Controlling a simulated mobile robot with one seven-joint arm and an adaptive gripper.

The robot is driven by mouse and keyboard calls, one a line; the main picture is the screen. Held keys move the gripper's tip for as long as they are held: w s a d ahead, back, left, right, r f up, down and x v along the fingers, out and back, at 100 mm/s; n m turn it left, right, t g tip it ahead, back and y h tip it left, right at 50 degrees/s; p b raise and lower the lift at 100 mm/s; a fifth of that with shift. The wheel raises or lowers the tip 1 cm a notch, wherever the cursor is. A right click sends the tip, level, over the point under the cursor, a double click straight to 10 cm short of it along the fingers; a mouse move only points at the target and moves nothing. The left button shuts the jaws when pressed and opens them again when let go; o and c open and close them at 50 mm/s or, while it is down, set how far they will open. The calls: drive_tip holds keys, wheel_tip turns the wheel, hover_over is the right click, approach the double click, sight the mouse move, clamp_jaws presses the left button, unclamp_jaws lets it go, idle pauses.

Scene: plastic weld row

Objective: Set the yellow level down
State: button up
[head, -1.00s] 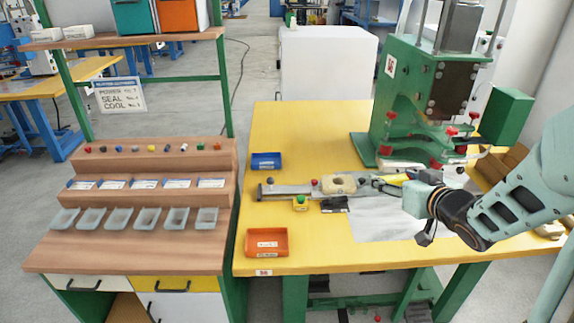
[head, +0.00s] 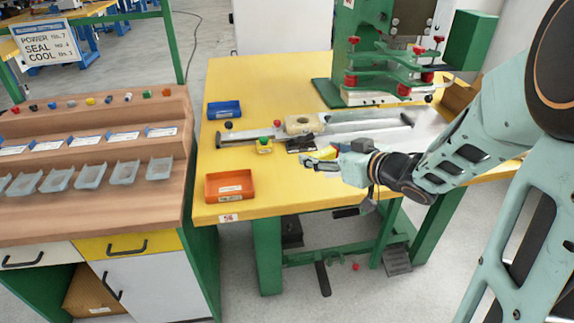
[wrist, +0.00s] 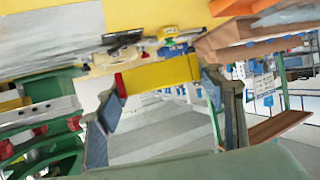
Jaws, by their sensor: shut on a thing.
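The yellow level (wrist: 158,76) is a bright yellow bar across the mouth of my gripper in the wrist view. My gripper (wrist: 161,82) is shut on it, with one finger at each end. In the head view, my gripper (head: 318,161) is over the front part of the yellow table (head: 265,82), near a black item (head: 300,144). Only a small yellow piece of the level (head: 328,152) shows there, the rest hidden by the gripper. I cannot tell its height above the table.
A long metal rail (head: 245,136) with a beige block (head: 303,123) lies behind the gripper. A green press (head: 345,50) stands at the back. Front table space beside the orange bin is clear.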

drive_tip(key=b, duration=0.4)
hover_over(296, 180)
drive_tip(key=f, duration=0.7)
drive_tip(key=shift+s+d, duration=0.1)
drive_tip(key=shift+s, duration=0.1)
drive_tip(key=f+b, duration=0.1)
drive_tip(key=f, duration=0.2)
drive_tip(key=shift+w+a+f+b, duration=0.15)
drive_tip(key=shift+a+f+b, duration=0.1)
drive_tip(key=shift+b, duration=0.15)
drive_tip(key=shift+r, duration=0.1)
drive_tip(key=o, duration=0.8)
drive_tip(key=shift+d+f, duration=0.1)
drive_tip(key=shift+f, duration=0.1)
drive_tip(key=o, duration=0.4)
drive_tip(key=shift+o, duration=0.2)
